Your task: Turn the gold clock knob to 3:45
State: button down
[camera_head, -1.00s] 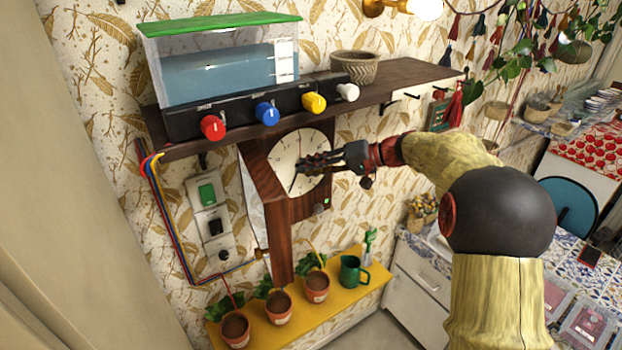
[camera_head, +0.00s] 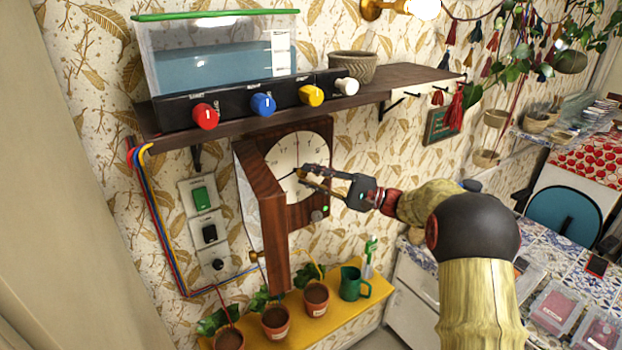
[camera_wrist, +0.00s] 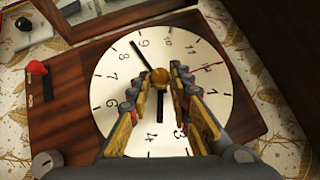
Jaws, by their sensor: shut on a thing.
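The clock has a round cream face (camera_head: 288,150) in a dark wooden case, below the shelf. In the wrist view the face (camera_wrist: 110,120) shows two black hands (camera_wrist: 146,58) and a thin red one. One black hand points up-left, close to the 9; the other points down, near the 4. The gold knob (camera_wrist: 160,78) sits at the face's centre. My gripper (camera_wrist: 158,74) is shut on this knob, one fingertip on each side. In the head view my gripper (camera_head: 303,172) reaches the clock from the right, and its fingers hide the knob. The fingers also cover part of the dial's lower side.
Above the clock, a dark shelf (camera_head: 405,82) carries a water tank (camera_head: 220,62) with several coloured knobs. A wooden clock panel (camera_head: 274,245) stands out on the left. A yellow plant shelf (camera_head: 335,322) lies below. In the wrist view a red lever (camera_wrist: 37,67) is beside the face.

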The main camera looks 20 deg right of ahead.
jog(key=shift+f+m+t+y, duration=0.25)
jog(key=shift+m+t+y, duration=0.15)
jog(key=shift+m+t, duration=0.45)
jog(key=shift+m, duration=0.35)
jog(key=c, duration=1.6)
grip_release()
jog(key=shift+c, duration=0.2)
jog(key=v, duration=1.1)
jog(key=shift+d+f, duration=0.15)
jog(key=shift+d, duration=0.25)
jog(key=shift+s, duration=0.15)
